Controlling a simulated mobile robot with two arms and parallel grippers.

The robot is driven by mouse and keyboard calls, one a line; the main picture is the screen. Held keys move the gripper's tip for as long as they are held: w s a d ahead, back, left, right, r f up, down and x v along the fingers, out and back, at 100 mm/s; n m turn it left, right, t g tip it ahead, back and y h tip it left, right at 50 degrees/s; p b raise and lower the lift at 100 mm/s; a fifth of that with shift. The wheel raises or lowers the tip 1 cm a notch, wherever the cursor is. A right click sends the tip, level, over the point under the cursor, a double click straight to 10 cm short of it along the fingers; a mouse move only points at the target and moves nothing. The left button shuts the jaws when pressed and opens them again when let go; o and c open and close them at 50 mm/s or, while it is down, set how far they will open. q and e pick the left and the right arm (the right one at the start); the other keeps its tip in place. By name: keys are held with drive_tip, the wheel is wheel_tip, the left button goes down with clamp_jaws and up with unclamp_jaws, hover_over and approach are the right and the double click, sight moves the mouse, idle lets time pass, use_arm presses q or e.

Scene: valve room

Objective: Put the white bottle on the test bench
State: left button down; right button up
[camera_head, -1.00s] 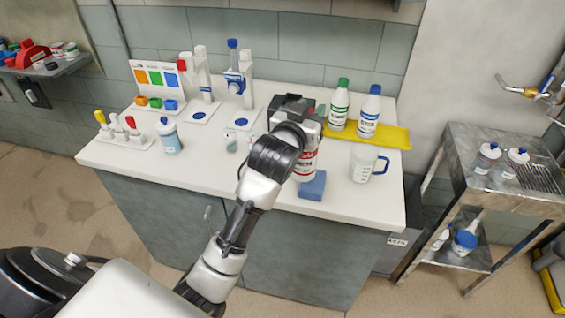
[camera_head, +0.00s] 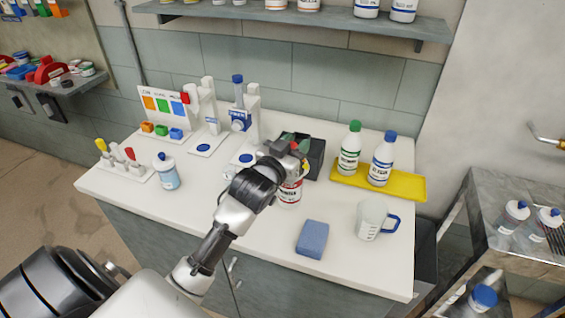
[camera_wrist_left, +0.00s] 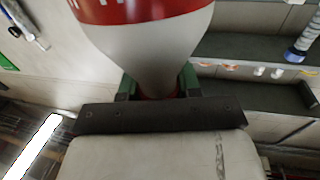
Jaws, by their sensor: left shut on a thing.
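The white bottle with a red label (camera_head: 290,190) is over the white top of the test bench (camera_head: 265,228). My left gripper (camera_head: 292,156) is shut on its upper part. In the left wrist view, the bottle (camera_wrist_left: 150,45) narrows to its neck between the green-tipped fingers (camera_wrist_left: 157,85). My right gripper is not in view.
A blue sponge (camera_head: 312,239) and a beaker with blue handle (camera_head: 373,219) are in front. A yellow tray (camera_head: 408,187) holds green- and blue-capped bottles on the right. A dark box (camera_head: 316,160) is behind the gripper; stands and a blue-capped bottle (camera_head: 166,172) are left.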

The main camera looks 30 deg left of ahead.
use_arm(q)
drive_tip(key=shift+s+a+f, duration=0.25)
drive_tip(key=shift+a+f, duration=0.2)
drive_tip(key=shift+a, duration=0.15)
drive_tip(key=shift+s+a+f, duration=0.25)
drive_tip(key=shift+a+f, duration=0.2)
drive_tip(key=shift+a, duration=0.15)
drive_tip(key=shift+f+p, duration=0.3)
drive_tip(key=shift+f, duration=0.05)
wheel_tip(320, 180, down, 3)
drive_tip(key=shift+f+p, duration=0.1)
drive_tip(key=shift+p, duration=0.25)
drive_tip(key=shift+s+f, duration=0.1)
drive_tip(key=shift+f, duration=0.05)
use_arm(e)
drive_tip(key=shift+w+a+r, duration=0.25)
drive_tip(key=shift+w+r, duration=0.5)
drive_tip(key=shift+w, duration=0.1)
use_arm(q)
drive_tip(key=c, duration=0.8)
unclamp_jaws()
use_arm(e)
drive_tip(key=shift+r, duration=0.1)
